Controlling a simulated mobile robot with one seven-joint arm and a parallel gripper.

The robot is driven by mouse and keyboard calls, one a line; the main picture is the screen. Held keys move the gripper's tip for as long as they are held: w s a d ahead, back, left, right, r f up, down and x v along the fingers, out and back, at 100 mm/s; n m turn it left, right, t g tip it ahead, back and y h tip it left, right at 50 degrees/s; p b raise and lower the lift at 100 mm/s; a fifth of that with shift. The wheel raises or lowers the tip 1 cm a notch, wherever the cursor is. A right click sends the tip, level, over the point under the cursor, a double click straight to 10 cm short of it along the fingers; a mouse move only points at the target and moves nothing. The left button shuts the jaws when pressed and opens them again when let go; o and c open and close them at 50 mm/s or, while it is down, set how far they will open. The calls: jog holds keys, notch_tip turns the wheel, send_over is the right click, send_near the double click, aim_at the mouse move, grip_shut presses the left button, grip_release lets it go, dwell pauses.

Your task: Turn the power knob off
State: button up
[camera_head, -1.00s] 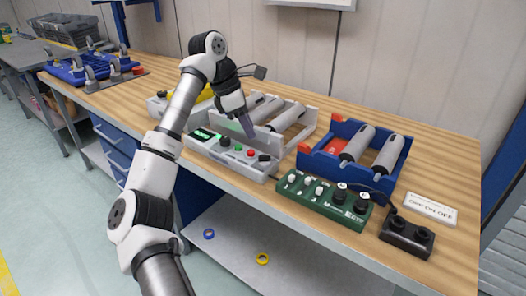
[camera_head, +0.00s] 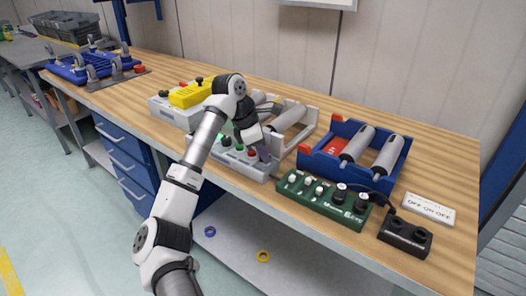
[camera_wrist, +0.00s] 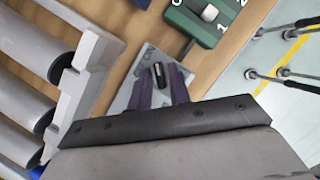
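The grey control box (camera_head: 233,157) sits at the table's front edge, with a red and a green button and a black button on top. The power knob (camera_wrist: 158,72) is a small black bar on the box's right end, beside a printed "ON" label in the wrist view. My gripper (camera_wrist: 160,80) points down at it, with its two purple fingers apart, one on each side of the knob. Whether the fingers touch it I cannot tell. In the head view my gripper (camera_head: 264,158) covers the knob.
A green control box (camera_head: 322,198) with white and black knobs stands just right of the grey box. A blue cradle with grey rollers (camera_head: 398,153) is behind it. A black two-knob box (camera_head: 405,236) and a white label plate (camera_head: 430,208) lie further right.

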grip_shut()
